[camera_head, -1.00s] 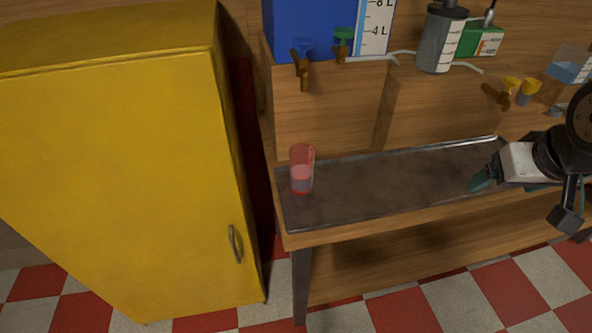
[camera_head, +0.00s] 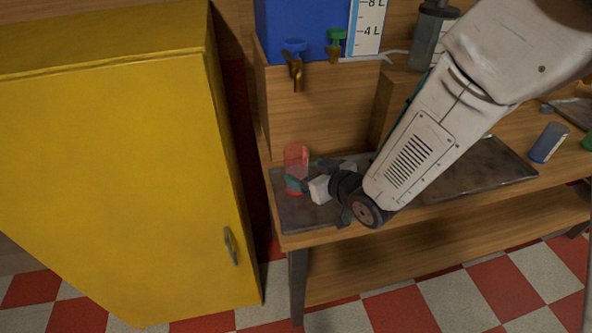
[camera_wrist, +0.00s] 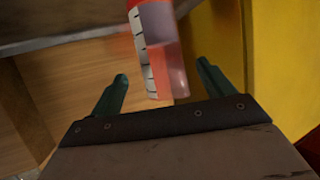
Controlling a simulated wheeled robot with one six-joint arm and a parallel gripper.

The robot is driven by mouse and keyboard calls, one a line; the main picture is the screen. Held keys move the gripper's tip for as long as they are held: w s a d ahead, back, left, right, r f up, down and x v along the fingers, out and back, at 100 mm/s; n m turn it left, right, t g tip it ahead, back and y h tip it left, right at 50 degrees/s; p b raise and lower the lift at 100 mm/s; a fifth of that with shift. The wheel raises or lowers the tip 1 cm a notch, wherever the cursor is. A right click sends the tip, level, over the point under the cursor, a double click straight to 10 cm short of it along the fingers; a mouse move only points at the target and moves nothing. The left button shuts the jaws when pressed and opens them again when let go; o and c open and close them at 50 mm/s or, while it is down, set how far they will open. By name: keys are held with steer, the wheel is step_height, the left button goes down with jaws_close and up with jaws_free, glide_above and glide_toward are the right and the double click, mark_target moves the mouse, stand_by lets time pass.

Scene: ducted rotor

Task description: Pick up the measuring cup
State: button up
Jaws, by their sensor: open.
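The measuring cup (camera_head: 296,158) is a clear reddish cup standing on the left end of the dark metal tray (camera_head: 292,222). My gripper (camera_head: 298,184) is at the cup's lower front right, coming in from the right, and its teal fingers hide part of the cup. In the wrist view the cup (camera_wrist: 158,50) shows its white graduated scale and lies ahead of and between my two separated fingers (camera_wrist: 163,85). The fingers are open. I cannot tell whether either finger touches the cup.
A yellow cabinet (camera_head: 110,160) stands left of the wooden bench. Behind the tray, a wooden block (camera_head: 315,115) carries a blue tank (camera_head: 305,25) with two taps, above the cup. A blue-grey container (camera_head: 548,143) stands at the right. My arm covers the tray's middle.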

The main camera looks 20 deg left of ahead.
steer(key=x, duration=0.5)
steer(key=shift+w+a+f, duration=0.1)
steer(key=shift+a+f, duration=0.2)
steer(key=shift+a, duration=0.05)
steer(key=c, duration=1.3)
steer(key=shift+r, duration=0.2)
